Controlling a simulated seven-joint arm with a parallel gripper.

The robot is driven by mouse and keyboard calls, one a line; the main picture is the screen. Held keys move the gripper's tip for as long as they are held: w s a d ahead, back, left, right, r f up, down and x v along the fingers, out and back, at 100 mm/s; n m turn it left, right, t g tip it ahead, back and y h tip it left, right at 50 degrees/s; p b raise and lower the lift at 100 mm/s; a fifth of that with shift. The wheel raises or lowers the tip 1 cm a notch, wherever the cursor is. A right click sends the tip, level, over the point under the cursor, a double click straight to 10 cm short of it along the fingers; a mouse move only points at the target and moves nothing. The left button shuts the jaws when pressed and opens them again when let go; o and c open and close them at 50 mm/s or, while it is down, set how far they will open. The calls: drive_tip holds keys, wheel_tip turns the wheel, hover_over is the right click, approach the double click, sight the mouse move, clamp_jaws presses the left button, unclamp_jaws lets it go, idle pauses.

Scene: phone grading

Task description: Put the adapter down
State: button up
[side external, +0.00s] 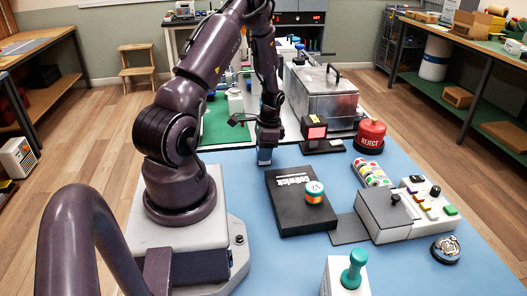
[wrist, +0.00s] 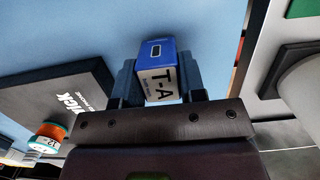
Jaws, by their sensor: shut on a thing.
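The adapter (wrist: 157,80) is a small block with a blue top that has a slot in it and a white side printed "T-A". My gripper (wrist: 155,85) is shut on it, with one dark finger on each side in the wrist view. In the side external view my gripper (side external: 267,148) points down over the blue mat (side external: 225,180), and the adapter (side external: 264,156) shows small and blue-white at its tip. I cannot tell whether the adapter's underside touches the mat.
A black box (side external: 290,215) with a striped orange spool (side external: 314,192) on it lies right of my gripper. Blue mat is clear left of the box.

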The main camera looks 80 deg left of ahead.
drive_tip(key=shift+f, duration=0.2)
drive_tip(key=shift+f, duration=0.15)
drive_tip(key=o, duration=0.9)
